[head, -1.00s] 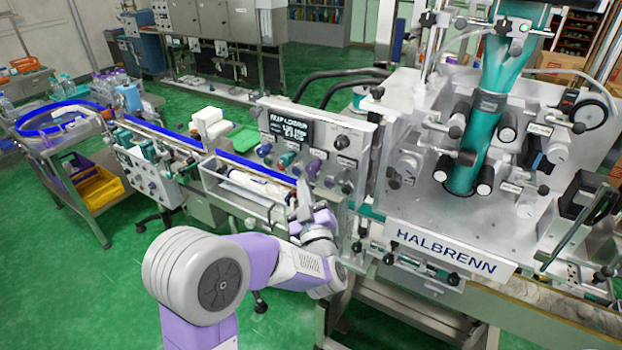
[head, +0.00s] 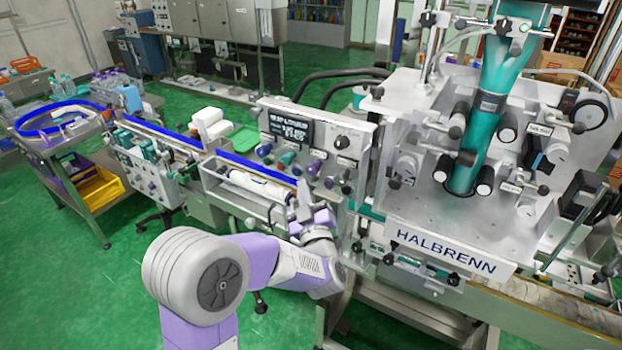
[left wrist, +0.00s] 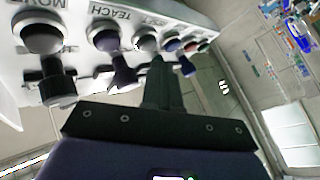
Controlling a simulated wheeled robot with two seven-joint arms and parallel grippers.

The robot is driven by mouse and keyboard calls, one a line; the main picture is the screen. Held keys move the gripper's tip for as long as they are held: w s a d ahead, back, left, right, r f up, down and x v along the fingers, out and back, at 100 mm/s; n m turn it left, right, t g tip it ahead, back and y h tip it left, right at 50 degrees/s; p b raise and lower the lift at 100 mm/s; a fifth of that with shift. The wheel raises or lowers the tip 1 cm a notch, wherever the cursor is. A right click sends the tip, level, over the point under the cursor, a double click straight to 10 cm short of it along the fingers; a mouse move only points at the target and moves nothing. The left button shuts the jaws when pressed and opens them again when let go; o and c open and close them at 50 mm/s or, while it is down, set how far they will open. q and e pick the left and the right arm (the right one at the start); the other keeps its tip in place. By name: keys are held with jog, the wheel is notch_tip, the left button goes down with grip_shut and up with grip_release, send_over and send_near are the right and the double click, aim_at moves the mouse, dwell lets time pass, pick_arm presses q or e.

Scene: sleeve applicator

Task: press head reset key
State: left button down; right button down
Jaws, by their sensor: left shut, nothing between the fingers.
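The control panel (head: 372,140) with a dark display (head: 286,128) stands at the middle of the head view, carrying several round keys and knobs. My left gripper (head: 302,190) is shut and empty, just in front of the panel's lower part. In the left wrist view the shut fingers (left wrist: 157,65) point up at the row of keys. Their tip is by a grey key (left wrist: 147,38) whose label is only partly readable and may end in "SET". I cannot tell whether they touch. A key marked TEACH (left wrist: 104,36) and one marked MOVE (left wrist: 42,37) lie to its left. My right gripper is out of view.
The HALBRENN machine (head: 445,246) stands right of the panel.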

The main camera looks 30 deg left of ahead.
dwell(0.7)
pick_arm(q)
jog(key=shift+w+b, duration=0.3)
jog(key=shift+w, duration=0.15)
jog(key=shift+w, duration=0.35)
dwell(0.5)
jog(key=shift+s+b, duration=0.15)
jog(key=shift+b, duration=0.15)
jog(key=shift+s, duration=0.65)
jog(key=shift+b, duration=0.3)
jog(key=s+b, duration=0.1)
jog(key=s, duration=0.4)
jog(key=shift+a, duration=0.2)
